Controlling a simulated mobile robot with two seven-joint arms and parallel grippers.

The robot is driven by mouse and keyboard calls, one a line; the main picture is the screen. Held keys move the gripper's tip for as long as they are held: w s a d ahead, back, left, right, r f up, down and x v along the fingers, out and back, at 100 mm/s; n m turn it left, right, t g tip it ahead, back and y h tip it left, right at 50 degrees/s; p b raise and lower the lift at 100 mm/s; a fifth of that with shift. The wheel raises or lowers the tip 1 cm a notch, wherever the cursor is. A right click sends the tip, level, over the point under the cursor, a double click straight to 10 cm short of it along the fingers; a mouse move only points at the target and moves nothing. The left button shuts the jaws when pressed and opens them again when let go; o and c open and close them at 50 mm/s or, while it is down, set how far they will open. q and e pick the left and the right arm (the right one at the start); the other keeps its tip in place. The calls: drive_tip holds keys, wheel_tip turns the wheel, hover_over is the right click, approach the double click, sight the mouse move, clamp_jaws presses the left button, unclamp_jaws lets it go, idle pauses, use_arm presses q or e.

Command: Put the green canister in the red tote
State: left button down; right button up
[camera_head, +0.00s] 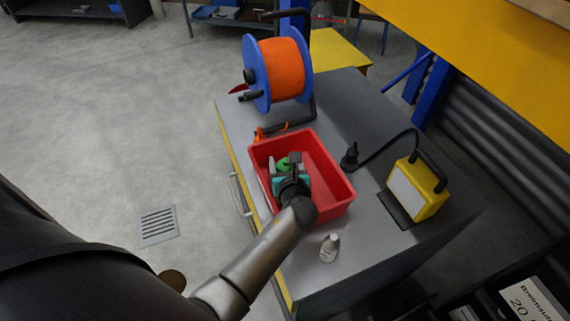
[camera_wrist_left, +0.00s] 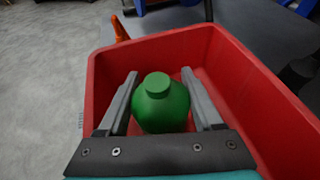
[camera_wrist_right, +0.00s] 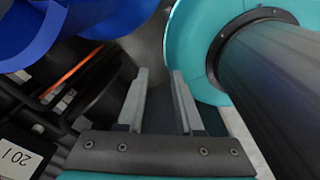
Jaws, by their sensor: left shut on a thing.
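The green canister (camera_head: 283,165) is inside the walls of the red tote (camera_head: 327,166), which stands on the grey workbench. My left gripper (camera_head: 284,161) reaches down into the tote and is shut on the canister. In the left wrist view the canister (camera_wrist_left: 160,104) is upright between the two fingers, its cap facing the camera, with the tote's red walls (camera_wrist_left: 245,75) around it. Its underside is hidden, so I cannot tell whether it touches the tote floor. My right gripper (camera_wrist_right: 160,73) is open and empty in the right wrist view, away from the tote.
An orange and blue cable reel (camera_head: 283,68) stands behind the tote. A yellow work lamp (camera_head: 414,190) stands to the right, with a black cable. Bare bench top lies between bottle and lamp.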

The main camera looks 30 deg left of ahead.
use_arm(q)
drive_tip(key=shift+r, duration=0.15)
drive_tip(key=c, duration=0.5)
unclamp_jaws()
drive_tip(key=shift+f, duration=0.25)
drive_tip(key=o, duration=0.5)
drive_tip(key=shift+c, duration=0.2)
drive_tip(key=shift+r, duration=0.25)
drive_tip(key=p+v, duration=0.2)
drive_tip(key=v, duration=1)
drive_tip(key=shift+p, duration=0.4)
